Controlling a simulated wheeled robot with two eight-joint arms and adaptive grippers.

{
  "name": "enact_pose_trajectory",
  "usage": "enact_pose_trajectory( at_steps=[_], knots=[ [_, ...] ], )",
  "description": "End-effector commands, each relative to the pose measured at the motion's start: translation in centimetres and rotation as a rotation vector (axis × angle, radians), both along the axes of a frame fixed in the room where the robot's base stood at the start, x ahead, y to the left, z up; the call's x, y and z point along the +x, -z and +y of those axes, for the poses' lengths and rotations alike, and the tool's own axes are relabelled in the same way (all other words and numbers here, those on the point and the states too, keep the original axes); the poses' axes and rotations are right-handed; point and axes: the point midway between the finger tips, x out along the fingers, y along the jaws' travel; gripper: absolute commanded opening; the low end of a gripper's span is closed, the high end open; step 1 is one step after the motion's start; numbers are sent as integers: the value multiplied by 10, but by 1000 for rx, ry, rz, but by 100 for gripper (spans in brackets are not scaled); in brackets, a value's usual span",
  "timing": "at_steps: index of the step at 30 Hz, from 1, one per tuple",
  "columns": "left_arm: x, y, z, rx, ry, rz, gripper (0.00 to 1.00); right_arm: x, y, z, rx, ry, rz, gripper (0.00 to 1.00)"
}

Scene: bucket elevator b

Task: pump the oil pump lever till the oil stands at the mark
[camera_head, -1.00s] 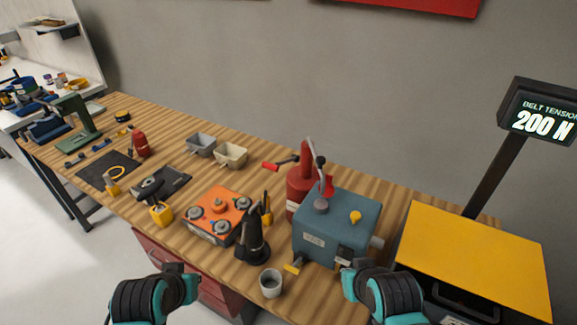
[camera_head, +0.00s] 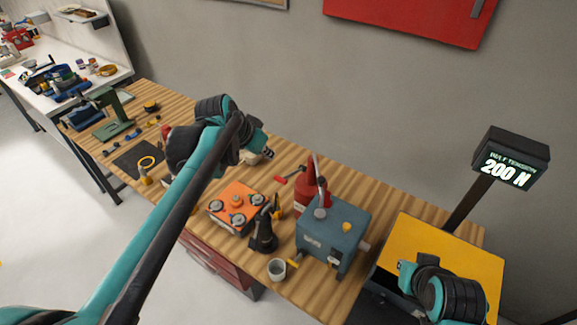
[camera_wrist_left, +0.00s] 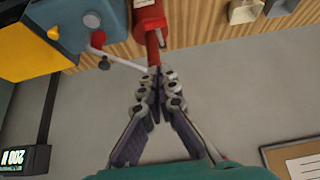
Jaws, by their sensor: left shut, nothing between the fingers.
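The red oil pump (camera_head: 307,195) stands behind the blue-grey gearbox (camera_head: 334,232). Its lever (camera_head: 284,179), with a red grip, sticks out to the left. My left arm reaches across the bench, and its gripper (camera_head: 268,153) is above and left of the lever. In the left wrist view the shut, empty fingers (camera_wrist_left: 156,76) point at the red pump body (camera_wrist_left: 149,19) and a red part like the lever grip (camera_wrist_left: 153,48). I cannot tell if they touch it. My right gripper (camera_head: 405,270) is over the yellow panel; its jaws are unclear. I cannot make out an oil level or mark.
An orange plate with discs (camera_head: 237,203), a black oil can (camera_head: 263,235) and a grey cup (camera_head: 277,268) stand left of the gearbox. The yellow panel (camera_head: 440,248) and a display reading 200 N (camera_head: 507,170) are at the right. My left arm covers part of the bench.

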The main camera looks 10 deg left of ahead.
Motion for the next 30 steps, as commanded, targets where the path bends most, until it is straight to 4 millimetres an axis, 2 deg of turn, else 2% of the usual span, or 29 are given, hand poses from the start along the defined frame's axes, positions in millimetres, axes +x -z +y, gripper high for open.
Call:
enact_pose_trajectory(
  at_steps=[10,14,27,30],
  knots=[
    [1,2,0,-1,1,0,0,0,1,0,0,0,0,0],
    [6,11,-3,-1,1,0,0,0,2,0,0,0,0,0],
    [52,85,-19,0,1,1,0,0,8,0,0,0,0,0],
    [49,100,-18,-1,-1,0,0,0,8,0,0,0,0,0]
  ],
)
